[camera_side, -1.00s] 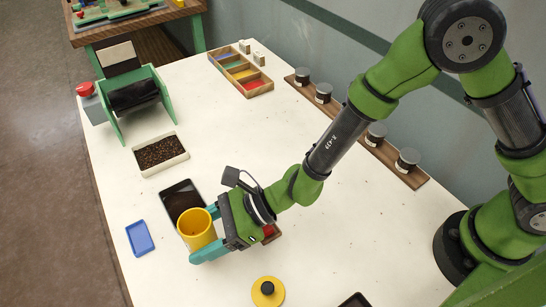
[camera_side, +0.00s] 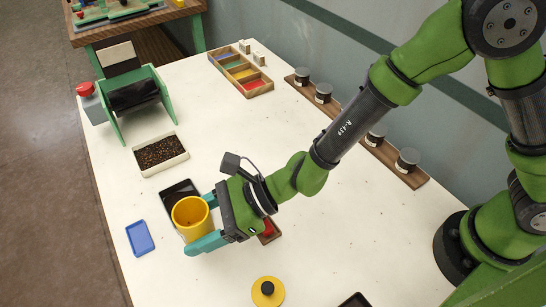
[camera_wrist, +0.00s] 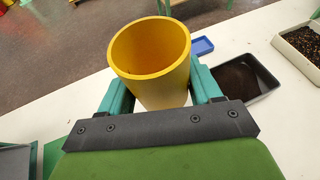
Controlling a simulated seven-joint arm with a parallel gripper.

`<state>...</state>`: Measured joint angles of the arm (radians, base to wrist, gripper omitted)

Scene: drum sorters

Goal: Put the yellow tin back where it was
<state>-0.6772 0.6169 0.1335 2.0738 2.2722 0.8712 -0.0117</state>
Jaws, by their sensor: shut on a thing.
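The yellow tin (camera_side: 194,226) is upright and open-topped, and it hides part of the black tray (camera_side: 178,188) in the side view. My gripper (camera_side: 208,220) has its teal fingers shut on the tin's sides. In the wrist view the tin (camera_wrist: 155,62) sits between the two fingers (camera_wrist: 158,92), and the inner wall that shows is bare. The tin appears to be held above the table. The black tray lies beside it in the wrist view (camera_wrist: 245,78).
A blue tray (camera_side: 140,238) lies left of the tin. A white tray of dark grains (camera_side: 161,154) and a green drum sorter (camera_side: 134,100) stand farther back. A yellow disc with a black knob (camera_side: 268,292) lies at the front. Lidded jars line a wooden strip (camera_side: 350,128) at right.

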